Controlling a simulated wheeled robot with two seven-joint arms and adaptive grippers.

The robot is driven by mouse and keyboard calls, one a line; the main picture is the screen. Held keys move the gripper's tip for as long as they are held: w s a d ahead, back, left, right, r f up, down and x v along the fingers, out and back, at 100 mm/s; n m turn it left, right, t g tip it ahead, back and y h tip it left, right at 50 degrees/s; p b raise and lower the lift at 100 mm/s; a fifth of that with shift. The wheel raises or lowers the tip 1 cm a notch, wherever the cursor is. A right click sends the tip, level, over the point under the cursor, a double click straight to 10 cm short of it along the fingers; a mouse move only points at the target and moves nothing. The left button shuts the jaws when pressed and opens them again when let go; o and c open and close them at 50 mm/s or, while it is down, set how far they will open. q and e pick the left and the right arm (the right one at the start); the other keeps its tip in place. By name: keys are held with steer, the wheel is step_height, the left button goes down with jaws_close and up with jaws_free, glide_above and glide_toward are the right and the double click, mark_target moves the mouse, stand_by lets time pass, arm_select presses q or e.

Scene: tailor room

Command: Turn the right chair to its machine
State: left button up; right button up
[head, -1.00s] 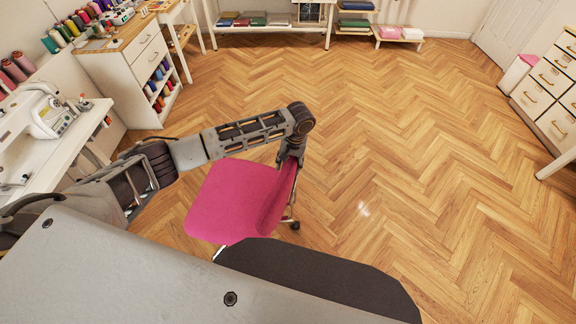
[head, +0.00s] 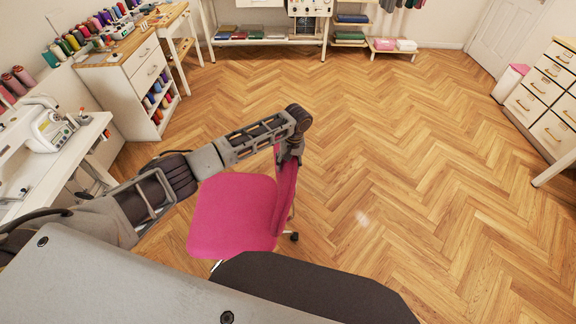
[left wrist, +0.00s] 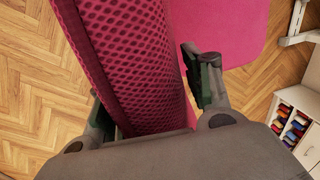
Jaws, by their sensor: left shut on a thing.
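A pink chair (head: 232,213) stands in front of me, its seat on the left and its backrest (head: 286,190) on the right. The seat side points left, where a white sewing machine (head: 42,132) stands on a white table (head: 58,168). My left gripper (head: 290,158) is shut on the top of the backrest. In the left wrist view the pink mesh backrest (left wrist: 125,60) lies between the two fingers (left wrist: 155,100). Part of the chair's base is hidden behind my body. My right gripper is not in view.
A white drawer cabinet (head: 135,75) with thread spools stands at the upper left. A white shelf unit (head: 265,44) is along the back wall. The wooden floor (head: 400,150) is open in the middle and right.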

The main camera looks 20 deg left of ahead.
arm_select(q)
steer(key=o, duration=1.5)
steer(key=shift+c, duration=0.2)
steer(key=shift+w+d+r, duration=0.1)
steer(key=shift+d+r, duration=0.15)
steer(key=shift+r, duration=1.7)
steer(key=shift+w+d+r, duration=0.1)
steer(key=shift+d+r, duration=0.15)
steer(key=shift+r, duration=1.75)
steer(key=shift+d+r, duration=0.25)
steer(key=shift+r, duration=1.7)
